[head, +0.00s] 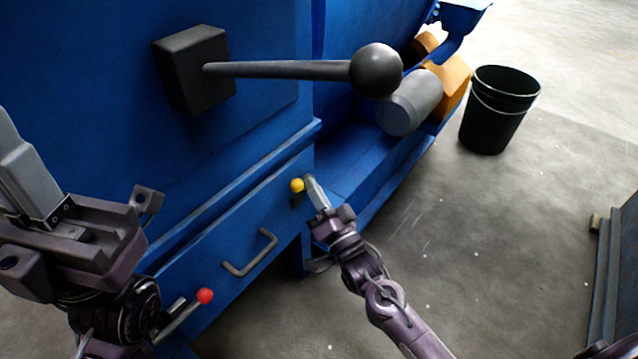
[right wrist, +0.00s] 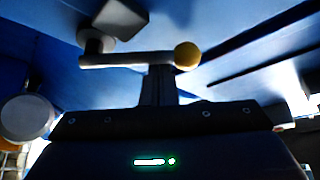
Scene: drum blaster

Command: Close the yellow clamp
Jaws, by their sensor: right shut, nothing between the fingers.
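The yellow clamp's round knob (head: 297,185) shows near the right end of the blue drawer-like front. My right gripper (head: 314,190) is shut and empty, just right of the knob in the head view. In the right wrist view its fingers (right wrist: 159,85) rise to the lever just left of the knob; contact cannot be told. My left gripper (head: 25,155) is at the left edge, away from the yellow clamp; its jaw state is unclear.
A red-knobbed clamp (head: 205,295) and a grey handle (head: 250,253) are left of the yellow clamp on the blue front. A large dark lever with a ball end (head: 376,71) juts out above. A black bucket (head: 492,112) stands on the open floor at right.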

